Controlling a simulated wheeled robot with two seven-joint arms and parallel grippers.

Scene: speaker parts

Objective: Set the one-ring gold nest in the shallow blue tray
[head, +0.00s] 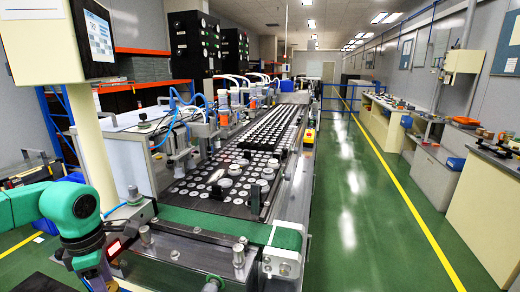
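I cannot make out a one-ring gold nest; many small white and silver round parts (228,183) stand on the dark conveyor, too small to tell apart. No shallow blue tray shows clearly. My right gripper is out of view.
The conveyor (205,222) with a green front belt and metal rollers fills the middle. Machines with blue hoses line its left side, and a monitor (96,36) stands at upper left. The green aisle floor (365,220) on the right is clear, bordered by benches.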

